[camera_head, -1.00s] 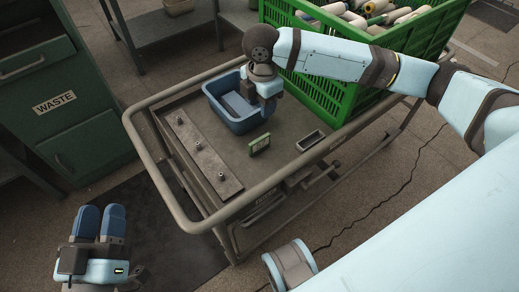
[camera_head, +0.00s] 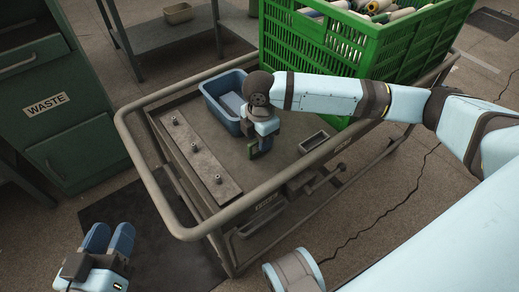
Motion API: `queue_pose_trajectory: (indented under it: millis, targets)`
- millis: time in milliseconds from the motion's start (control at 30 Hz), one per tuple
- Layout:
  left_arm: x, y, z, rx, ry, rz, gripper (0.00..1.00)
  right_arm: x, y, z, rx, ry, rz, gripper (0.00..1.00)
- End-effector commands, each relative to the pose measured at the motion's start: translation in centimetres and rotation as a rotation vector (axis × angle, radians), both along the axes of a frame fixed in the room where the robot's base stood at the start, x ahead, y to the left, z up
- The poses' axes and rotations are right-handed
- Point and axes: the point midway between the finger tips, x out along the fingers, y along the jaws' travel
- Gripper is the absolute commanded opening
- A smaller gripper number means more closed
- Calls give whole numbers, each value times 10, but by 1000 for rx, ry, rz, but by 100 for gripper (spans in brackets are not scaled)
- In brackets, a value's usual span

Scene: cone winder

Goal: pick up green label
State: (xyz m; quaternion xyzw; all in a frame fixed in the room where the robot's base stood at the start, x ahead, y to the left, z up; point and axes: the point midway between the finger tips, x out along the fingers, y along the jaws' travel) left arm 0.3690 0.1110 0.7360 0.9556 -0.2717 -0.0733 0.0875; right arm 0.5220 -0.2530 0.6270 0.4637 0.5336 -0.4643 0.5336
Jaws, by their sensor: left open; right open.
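The green label (camera_head: 253,151) stands on the trolley top (camera_head: 285,125), right of the metal strip with pegs. It is mostly hidden behind my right gripper (camera_head: 265,145), and only a thin green edge shows. The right gripper points down right at the label, with its fingers open; whether they touch it I cannot tell. My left gripper (camera_head: 109,238) is open and empty, low at the left, over the floor and away from the trolley.
A blue bin (camera_head: 217,108) sits on the trolley behind the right gripper. A small dark tray (camera_head: 312,142) lies to the right. A green crate (camera_head: 345,45) of yarn cones stands at the back right. A raised rail (camera_head: 150,170) rings the trolley top. A green WASTE cabinet (camera_head: 75,145) stands left.

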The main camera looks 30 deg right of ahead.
Motion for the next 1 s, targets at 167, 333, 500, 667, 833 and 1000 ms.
queue_pose_trajectory:
  millis: [167, 333, 500, 667, 833, 1000]
  targets:
    - [0, 0, 1, 1, 2, 0, 43, 0, 0, 0, 0, -1, 0, 45]
    - [0, 0, 1, 1, 1, 0, 43, 0, 0, 0, 0, -1, 0, 12]
    - [0, 0, 0, 1, 1, 0, 43, 0, 0, 1, 0, -1, 0, 0]
    - [0, 0, 0, 1, 2, 0, 43, 0, 0, 1, 0, -1, 0, 0]
    - [0, 0, 4, -2, -5, 2, 43, 0, 0, 7, 0, -1, 0, 0]
    - [1, 1, 20, -25, -40, 15, 43, 1, 0, 28, 2, -4, 1, 0]
